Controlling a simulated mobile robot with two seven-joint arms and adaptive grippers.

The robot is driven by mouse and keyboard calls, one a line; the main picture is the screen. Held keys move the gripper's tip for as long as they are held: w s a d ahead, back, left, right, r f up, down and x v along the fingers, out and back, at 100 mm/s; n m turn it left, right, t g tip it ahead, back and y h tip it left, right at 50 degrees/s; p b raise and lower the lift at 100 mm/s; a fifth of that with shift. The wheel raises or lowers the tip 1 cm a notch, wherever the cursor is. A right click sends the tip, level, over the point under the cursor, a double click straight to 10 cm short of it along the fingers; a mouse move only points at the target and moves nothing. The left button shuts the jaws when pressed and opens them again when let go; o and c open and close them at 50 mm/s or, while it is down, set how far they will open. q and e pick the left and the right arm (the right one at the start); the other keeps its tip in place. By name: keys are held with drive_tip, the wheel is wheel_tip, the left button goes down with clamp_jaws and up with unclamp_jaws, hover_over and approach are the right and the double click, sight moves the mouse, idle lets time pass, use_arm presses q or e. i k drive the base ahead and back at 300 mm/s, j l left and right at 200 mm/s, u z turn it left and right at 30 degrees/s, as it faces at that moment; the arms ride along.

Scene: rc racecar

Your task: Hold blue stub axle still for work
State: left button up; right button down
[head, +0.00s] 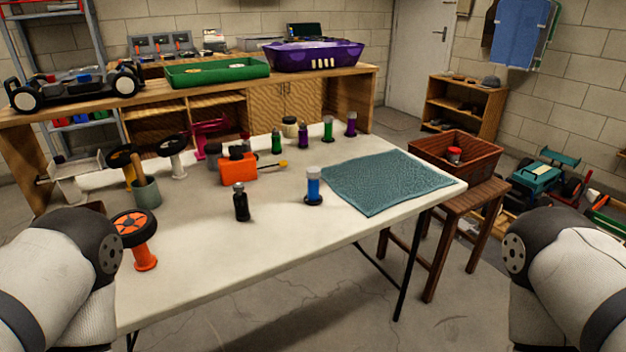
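The blue stub axle (313,187), as I take it, is a small upright blue cylinder with a pale grey top and a dark base. It stands alone on the white table, just left of the teal mat (385,181). No gripper touches it. Thick links of both my arms show at the lower left and lower right edges of the head view. Both grippers are out of view.
A dark bottle (241,202) stands left of the blue piece. An orange wheel on a post (135,236) stands near my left arm. An orange box (238,167) and several small coloured cylinders stand behind. The table front is clear. A brown crate (457,152) sits right.

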sight(312, 172)
drive_tip(key=i+l+u, duration=0.2)
drive_tip(key=l+u, duration=0.2)
drive_tip(key=l, duration=0.25)
drive_tip(key=i+l+u, duration=0.15)
drive_tip(key=l+u, duration=0.2)
drive_tip(key=l, duration=0.3)
drive_tip(key=l+u, duration=0.4)
drive_tip(key=l, duration=0.3)
